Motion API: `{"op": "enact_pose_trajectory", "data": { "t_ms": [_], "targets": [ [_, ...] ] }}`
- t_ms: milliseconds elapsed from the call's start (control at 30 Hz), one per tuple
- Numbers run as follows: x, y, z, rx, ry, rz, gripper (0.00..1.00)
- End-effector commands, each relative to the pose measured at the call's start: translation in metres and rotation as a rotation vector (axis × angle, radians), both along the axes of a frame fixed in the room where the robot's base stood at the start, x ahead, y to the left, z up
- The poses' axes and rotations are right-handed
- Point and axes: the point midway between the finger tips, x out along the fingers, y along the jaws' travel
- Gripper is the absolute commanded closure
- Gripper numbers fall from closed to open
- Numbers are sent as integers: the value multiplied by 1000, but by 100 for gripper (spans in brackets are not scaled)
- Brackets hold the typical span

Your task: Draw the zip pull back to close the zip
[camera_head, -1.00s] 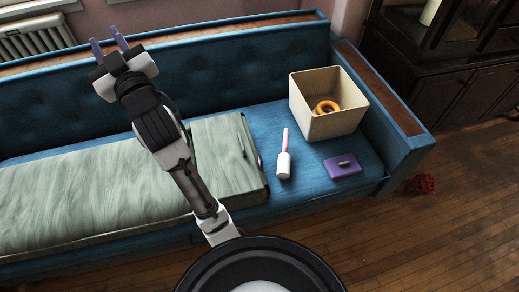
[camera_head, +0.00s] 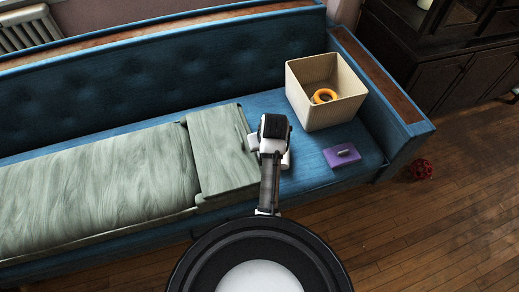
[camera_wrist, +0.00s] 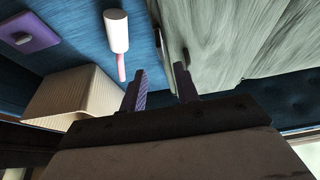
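A long pale green case (camera_head: 95,185), which also shows in the wrist view (camera_wrist: 235,35), lies on the blue sofa. In the wrist view a small dark piece, possibly the zip pull (camera_wrist: 186,56), sits by the case's edge. The zip's teeth cannot be made out. My gripper (camera_wrist: 160,70) is open, with two purple fingers apart and nothing between them. Its fingers point toward the case's edge, and the dark piece is just beyond the right fingertip. In the head view my wrist hides the fingers and the right edge of the case.
A cream box (camera_head: 322,112) holding orange rings (camera_head: 324,96) stands right of my gripper. A purple block (camera_head: 342,156) with a grey knob lies before it. A white cylinder with a pink handle (camera_wrist: 117,32) lies beside the case. A red object (camera_head: 421,169) is on the floor.

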Motion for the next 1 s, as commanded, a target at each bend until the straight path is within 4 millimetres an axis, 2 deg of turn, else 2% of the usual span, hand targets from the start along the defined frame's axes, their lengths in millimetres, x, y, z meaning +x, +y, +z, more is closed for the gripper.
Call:
{"op": "enact_pose_trajectory", "data": {
  "t_ms": [200, 433, 633, 900, 1000],
  "targets": [
    [17, 6, -45, 0, 3, 1, 69],
    [31, 11, -78, 0, 0, 1, 69],
    [36, 12, -90, -1, -2, 1, 69],
    [36, 12, -91, 0, -3, 1, 69],
    [36, 12, -91, 0, -3, 1, 82]
  ]
}}
